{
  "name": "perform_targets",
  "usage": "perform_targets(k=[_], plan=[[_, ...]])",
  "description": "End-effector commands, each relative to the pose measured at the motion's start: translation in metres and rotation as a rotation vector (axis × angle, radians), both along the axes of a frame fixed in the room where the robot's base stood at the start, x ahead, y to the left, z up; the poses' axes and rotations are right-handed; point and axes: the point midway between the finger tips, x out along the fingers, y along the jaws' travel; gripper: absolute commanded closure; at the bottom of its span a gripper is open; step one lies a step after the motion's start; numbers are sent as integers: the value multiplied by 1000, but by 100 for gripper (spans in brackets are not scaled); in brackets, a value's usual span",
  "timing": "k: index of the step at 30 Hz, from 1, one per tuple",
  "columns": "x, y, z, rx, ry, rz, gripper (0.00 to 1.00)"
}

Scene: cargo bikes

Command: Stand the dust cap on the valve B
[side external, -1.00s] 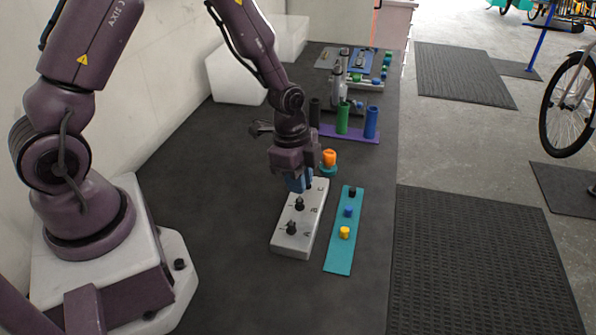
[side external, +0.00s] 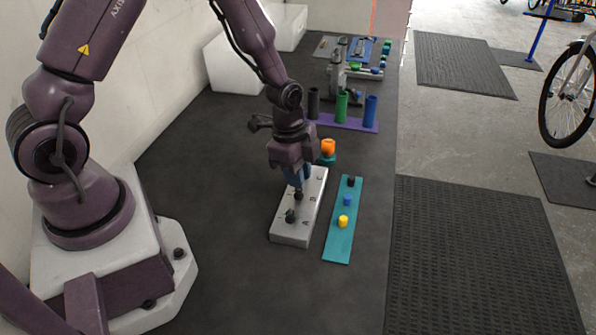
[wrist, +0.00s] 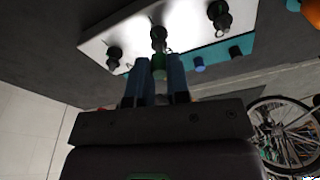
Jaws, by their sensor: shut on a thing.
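A pale block (side external: 287,236) carries a row of dark valves lettered A, B and C. Valve A (side external: 290,216) stands at the near end. Valve B (side external: 298,195) is the middle one and also shows in the wrist view (wrist: 158,36). Valve C (wrist: 220,14) shows in the wrist view; my gripper hides it in the side view. My gripper (side external: 298,184) is over valve B, its blue fingers pointing down and shut on a small green dust cap (wrist: 158,63). The cap is close to the top of valve B; I cannot tell if they touch.
A teal strip (side external: 338,244) beside the block holds a yellow cap (side external: 343,221), a blue cap (side external: 347,201) and a black cap (side external: 351,182). An orange piece (side external: 328,146) stands beyond the block. A purple rack (side external: 350,124) with upright tubes is farther back.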

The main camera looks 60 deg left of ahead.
Motion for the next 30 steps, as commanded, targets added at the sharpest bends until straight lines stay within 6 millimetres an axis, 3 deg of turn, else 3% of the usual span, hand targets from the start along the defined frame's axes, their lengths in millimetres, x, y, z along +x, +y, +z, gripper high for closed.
perform_targets(k=[30], plan=[[0,0,-16,0,1,0,100]])
